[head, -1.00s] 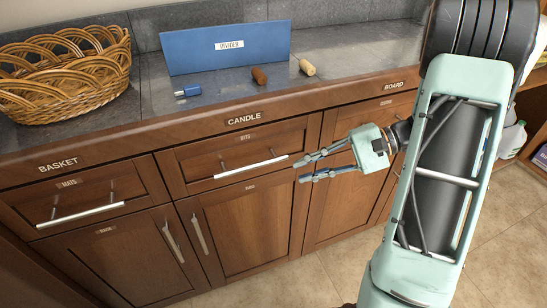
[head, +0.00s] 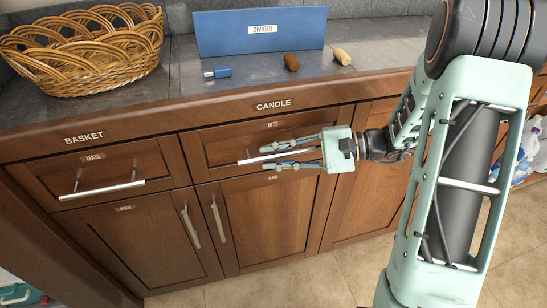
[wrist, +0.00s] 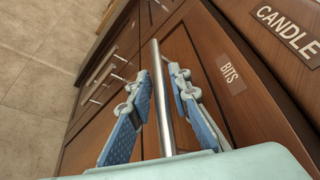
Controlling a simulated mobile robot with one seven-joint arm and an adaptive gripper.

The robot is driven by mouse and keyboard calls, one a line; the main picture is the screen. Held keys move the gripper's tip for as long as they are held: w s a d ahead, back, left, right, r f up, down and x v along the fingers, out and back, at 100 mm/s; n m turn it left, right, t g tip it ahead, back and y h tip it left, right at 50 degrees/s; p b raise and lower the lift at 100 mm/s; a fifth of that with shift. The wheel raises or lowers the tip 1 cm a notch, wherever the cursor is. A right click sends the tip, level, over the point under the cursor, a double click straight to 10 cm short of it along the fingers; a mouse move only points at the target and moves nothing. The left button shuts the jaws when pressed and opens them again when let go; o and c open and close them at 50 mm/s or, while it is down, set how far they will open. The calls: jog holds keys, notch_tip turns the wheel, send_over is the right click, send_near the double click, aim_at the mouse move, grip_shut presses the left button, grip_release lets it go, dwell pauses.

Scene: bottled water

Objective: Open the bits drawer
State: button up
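The bits drawer (head: 222,149) is a brown wooden drawer under the counter, below the CANDLE label. Its front looks flush with the cabinet. The BITS label (wrist: 231,73) also shows in the wrist view. The drawer's straight silver bar handle (head: 243,161) is partly hidden by my gripper (head: 264,158) in the head view. My gripper is open, with one finger on each side of the bar. In the wrist view, the bar (wrist: 162,105) runs between the two blue-padded fingers (wrist: 158,72), with gaps on both sides.
The mats drawer (head: 130,166) is at the left, with cupboard doors (head: 265,215) below. On the counter are a wicker basket (head: 85,55), a blue divider (head: 220,35), a blue USB-like item (head: 216,72) and two corks (head: 291,62). Tiled floor (head: 300,280) is clear in front.

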jog(key=shift+a, duration=0.1)
grip_shut()
jog(key=shift+s, duration=0.1)
dwell(0.4)
